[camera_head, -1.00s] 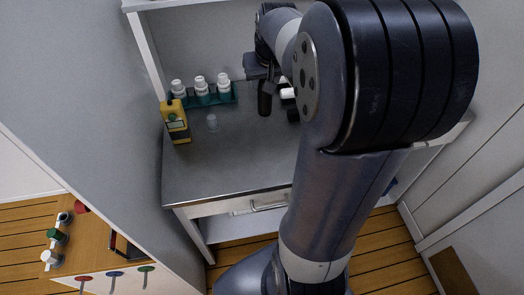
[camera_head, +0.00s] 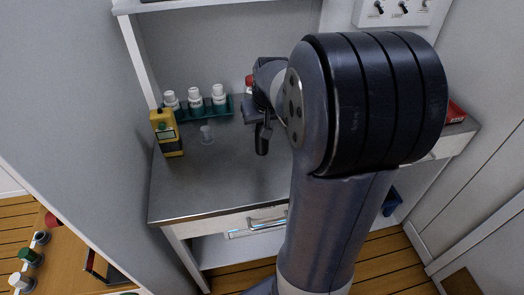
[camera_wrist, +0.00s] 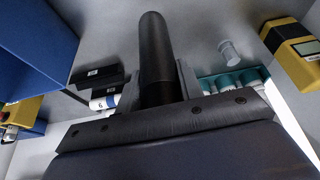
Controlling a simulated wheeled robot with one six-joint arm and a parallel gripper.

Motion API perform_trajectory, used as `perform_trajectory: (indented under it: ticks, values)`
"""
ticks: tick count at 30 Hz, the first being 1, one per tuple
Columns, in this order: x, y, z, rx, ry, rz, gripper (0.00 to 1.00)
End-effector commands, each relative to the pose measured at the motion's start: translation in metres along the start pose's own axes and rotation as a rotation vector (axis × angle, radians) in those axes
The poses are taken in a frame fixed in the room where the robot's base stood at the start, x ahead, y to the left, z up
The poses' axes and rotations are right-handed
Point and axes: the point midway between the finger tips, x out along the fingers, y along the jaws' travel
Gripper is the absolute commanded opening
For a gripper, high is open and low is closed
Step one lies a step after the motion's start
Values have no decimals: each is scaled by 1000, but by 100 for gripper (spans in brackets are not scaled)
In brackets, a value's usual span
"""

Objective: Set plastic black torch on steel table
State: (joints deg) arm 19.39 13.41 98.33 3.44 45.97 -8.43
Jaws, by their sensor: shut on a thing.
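The black torch (camera_head: 262,141) is a dark cylinder hanging roughly upright below my gripper (camera_head: 262,124). In the wrist view the torch (camera_wrist: 155,50) sticks out from between the fingers of my gripper (camera_wrist: 157,88), which is shut on it. The steel table (camera_head: 205,190) is a grey top with a drawer in its front edge. The torch is over the table's middle part; I cannot tell whether its lower end touches the top. My arm hides the right part of the table in the head view.
A teal rack (camera_head: 213,115) with white-capped bottles stands at the back left. A yellow meter (camera_head: 167,134) and a small clear vial (camera_head: 207,136) stand left. The wrist view shows a blue box (camera_wrist: 45,35) and black labelled blocks (camera_wrist: 95,75). The table's front left is bare.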

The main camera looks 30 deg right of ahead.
Motion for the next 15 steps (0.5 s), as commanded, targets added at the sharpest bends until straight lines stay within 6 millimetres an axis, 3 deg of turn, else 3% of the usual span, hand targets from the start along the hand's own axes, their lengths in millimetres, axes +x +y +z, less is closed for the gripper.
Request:
perform_trajectory:
  ticks: [15]
  values:
    - [57,0,24,0,0,-1,2]
